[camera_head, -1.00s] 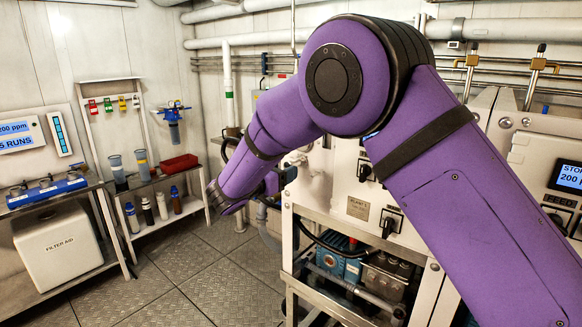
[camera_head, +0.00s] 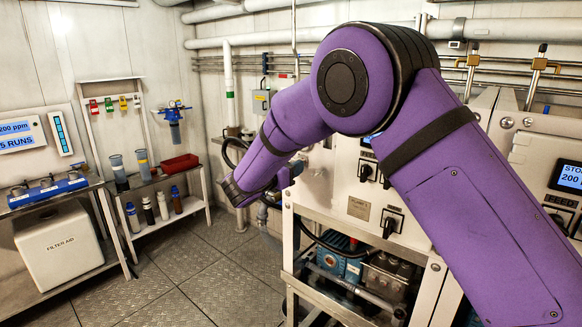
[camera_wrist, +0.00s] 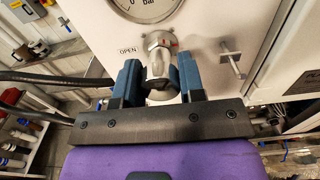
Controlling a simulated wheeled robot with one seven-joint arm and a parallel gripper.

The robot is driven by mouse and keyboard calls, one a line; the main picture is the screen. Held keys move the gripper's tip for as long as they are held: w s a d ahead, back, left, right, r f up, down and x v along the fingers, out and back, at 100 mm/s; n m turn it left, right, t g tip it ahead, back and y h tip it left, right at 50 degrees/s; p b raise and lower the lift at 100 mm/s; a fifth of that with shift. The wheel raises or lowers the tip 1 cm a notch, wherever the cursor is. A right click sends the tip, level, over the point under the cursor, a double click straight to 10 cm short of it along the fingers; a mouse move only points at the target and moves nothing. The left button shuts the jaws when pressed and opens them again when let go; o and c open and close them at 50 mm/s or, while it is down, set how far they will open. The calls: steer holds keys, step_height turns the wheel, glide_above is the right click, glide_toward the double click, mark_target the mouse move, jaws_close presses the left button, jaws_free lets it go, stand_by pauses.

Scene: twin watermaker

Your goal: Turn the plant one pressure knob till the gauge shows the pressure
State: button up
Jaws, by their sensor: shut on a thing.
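The pressure knob (camera_wrist: 160,55) is a silver metal knob on the white panel, seen in the wrist view just under the gauge. A small red mark shows near its top, and an "OPEN" label is on its left. My gripper (camera_wrist: 158,80) is shut on the knob, one blue-grey finger on each side. The gauge (camera_wrist: 145,6) shows only its lower rim and the word "bar"; its needle cannot be read. In the head view the plant one panel (camera_head: 345,185) is partly behind my purple arm, which hides the knob and gauge.
A T-shaped metal handle (camera_wrist: 232,65) sticks out of the panel right of the knob. A black hose (camera_wrist: 50,80) runs at the left. In the head view, a shelf with bottles (camera_head: 165,207) stands left, with clear floor (camera_head: 190,265) before it.

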steer(key=shift+m, duration=0.3)
steer(key=m, duration=0.3)
steer(key=shift+m, duration=1.8)
steer(key=o, duration=0.9)
steer(key=shift+s, duration=0.1)
steer(key=v, duration=1)
steer(key=shift+s+a, duration=0.25)
